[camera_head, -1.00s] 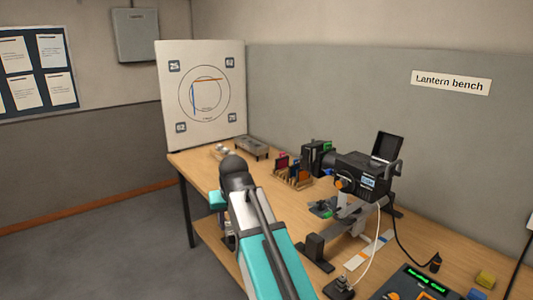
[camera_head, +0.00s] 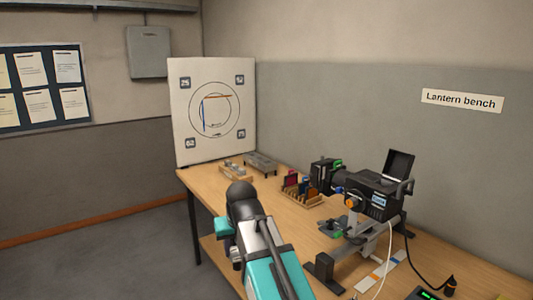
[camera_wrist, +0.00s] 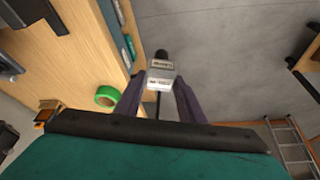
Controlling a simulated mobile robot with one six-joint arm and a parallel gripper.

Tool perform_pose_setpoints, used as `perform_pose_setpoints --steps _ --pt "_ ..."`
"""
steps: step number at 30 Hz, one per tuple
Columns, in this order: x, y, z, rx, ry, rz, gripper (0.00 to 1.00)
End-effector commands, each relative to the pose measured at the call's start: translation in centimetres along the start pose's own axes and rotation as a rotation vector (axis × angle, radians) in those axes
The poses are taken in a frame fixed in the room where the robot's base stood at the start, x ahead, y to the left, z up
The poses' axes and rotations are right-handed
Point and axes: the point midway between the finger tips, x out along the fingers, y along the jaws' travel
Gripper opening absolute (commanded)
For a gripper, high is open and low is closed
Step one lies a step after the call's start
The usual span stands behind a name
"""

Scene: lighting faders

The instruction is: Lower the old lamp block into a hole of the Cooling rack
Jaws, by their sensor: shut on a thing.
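My gripper (camera_wrist: 160,92) is shut on a small pale, labelled block with a dark stem, the old lamp block (camera_wrist: 161,72), in the wrist view. The block is held between two dark fingers, over the grey floor beside the bench edge. In the head view my teal and white arm reaches to the bench's left edge; its fingertips and the block cannot be made out clearly. A grey box-like rack (camera_head: 261,162), likely the Cooling rack, stands at the back left of the bench, apart from my gripper. Its holes are too small to tell.
The wooden bench (camera_head: 205,184) holds a small wooden tray (camera_head: 236,174), a rack of coloured filters (camera_head: 300,190) and a black lantern (camera_head: 372,195). A target board (camera_head: 213,110) stands behind. The wrist view shows green tape (camera_wrist: 107,95) and a ladder (camera_wrist: 286,140).

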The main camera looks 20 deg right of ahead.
Motion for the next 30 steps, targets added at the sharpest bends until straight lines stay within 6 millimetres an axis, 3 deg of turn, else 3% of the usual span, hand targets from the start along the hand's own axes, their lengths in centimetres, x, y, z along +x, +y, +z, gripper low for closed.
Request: perform_pose_setpoints --steps 7,30 --pt "-0.8 0.7 2.2 -0.002 0.001 -0.001 0.18" --pt "-0.9 0.0 2.2 -0.013 0.000 -0.006 0.18"
